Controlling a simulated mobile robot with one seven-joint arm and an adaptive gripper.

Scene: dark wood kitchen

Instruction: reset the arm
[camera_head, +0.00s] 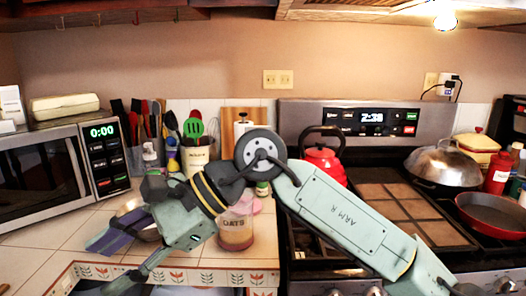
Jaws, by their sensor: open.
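My arm (345,215) enters from the lower right, rises to a round dark joint above the counter, and bends down to the left. My gripper (105,265) is at its end, at the lower left over the tiled counter. Its fingers are spread apart, with nothing seen between them. A metal bowl (135,212) is partly hidden behind the gripper. A jar labelled OATS (236,232) stands behind the forearm, partly covered.
A stove (460,245) at the right holds a red kettle (324,165), a lidded wok (440,165) and a red pan (492,214). Bare counter (40,255) shows at the left.

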